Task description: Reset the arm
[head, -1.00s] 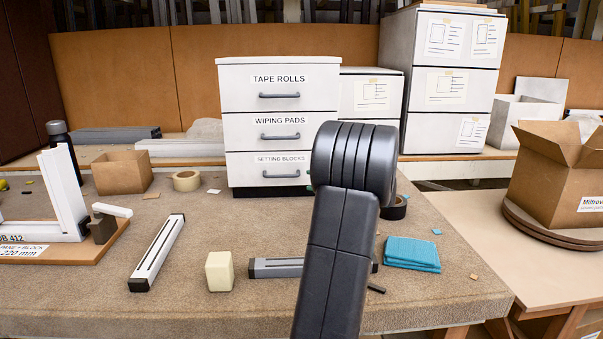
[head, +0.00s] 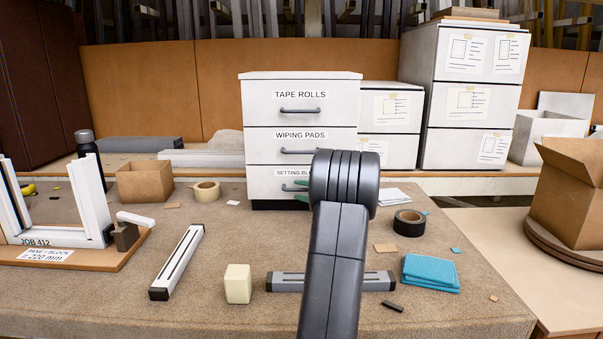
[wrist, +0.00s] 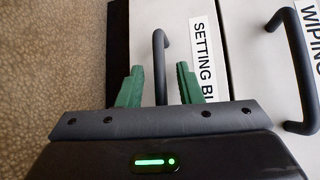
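My gripper (wrist: 159,76) is open in the wrist view, its two green fingers apart. The handle (wrist: 160,62) of the SETTING BLOCKS drawer (wrist: 190,15) runs between them; I cannot tell whether they touch it. In the head view my gripper (head: 301,190) shows only as bits of green beside my dark arm, in front of the bottom drawer. My arm hides the right part of that drawer's front. The white drawer unit (head: 300,93) stands at the back of the bench, and its drawers look shut.
On the bench (head: 215,265) are a cream block (head: 238,284), a grey bar (head: 285,282), a slotted strip (head: 177,262), a blue cloth (head: 431,272), tape rolls (head: 206,191) and a frame corner (head: 92,205). An open carton (head: 570,200) stands at right.

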